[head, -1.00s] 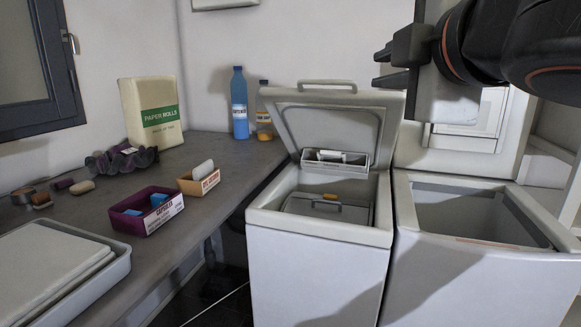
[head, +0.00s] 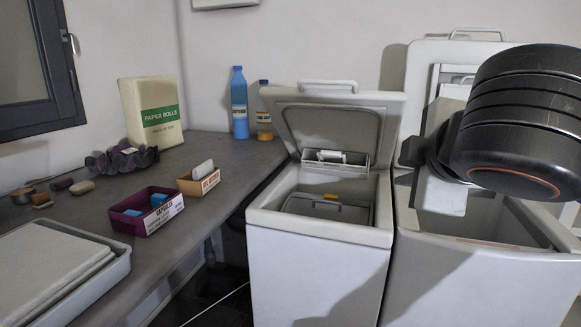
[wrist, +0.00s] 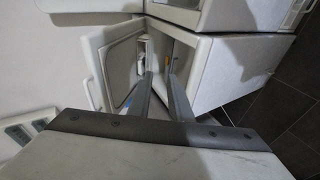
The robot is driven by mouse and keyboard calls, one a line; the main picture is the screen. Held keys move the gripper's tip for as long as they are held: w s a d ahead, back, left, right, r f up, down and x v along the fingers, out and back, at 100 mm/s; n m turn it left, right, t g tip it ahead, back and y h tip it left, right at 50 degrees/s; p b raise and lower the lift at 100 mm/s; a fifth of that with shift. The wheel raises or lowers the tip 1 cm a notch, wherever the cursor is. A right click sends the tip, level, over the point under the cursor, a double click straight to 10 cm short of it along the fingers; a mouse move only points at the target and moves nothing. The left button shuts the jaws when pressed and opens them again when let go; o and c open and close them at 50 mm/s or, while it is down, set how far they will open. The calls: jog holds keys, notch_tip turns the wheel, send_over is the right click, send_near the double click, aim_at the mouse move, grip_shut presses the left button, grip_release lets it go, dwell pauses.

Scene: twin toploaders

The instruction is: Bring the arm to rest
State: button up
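My gripper (head: 412,160) is at the upper right of the head view, in front of the right toploader's raised lid and above its opening. In the wrist view its two grey fingers (wrist: 160,90) stand apart with a gap between them and hold nothing. My dark arm comes in from the right and hides part of the right toploader (head: 470,285). The left toploader (head: 320,280) stands beside it with its lid (head: 340,125) raised and a dispenser tray (head: 336,163) in the lid. A grey drum flap with an orange catch shows in its opening.
A grey counter (head: 235,150) on the left carries a purple capsule box (head: 146,212), an orange box (head: 198,181), a paper rolls pack (head: 152,112), a blue bottle (head: 239,103) and a white-lidded tray (head: 60,270). The space above the left toploader is clear.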

jog(key=s+d+f+m+g, duration=0.2)
jog(key=f+m, duration=0.3)
jog(key=f, duration=0.5)
jog(key=s+d+f+m+g, duration=0.3)
jog(key=d+f+m, duration=0.1)
jog(key=f, duration=0.6)
jog(key=s+d+f+m+g+y, duration=0.1)
jog(key=d+f+m, duration=0.3)
jog(key=f, duration=0.6)
jog(key=shift+s+f+m+g, duration=0.4)
jog(key=shift+s+m+g, duration=0.4)
jog(key=shift+m, duration=0.1)
jog(key=shift+c, duration=0.3)
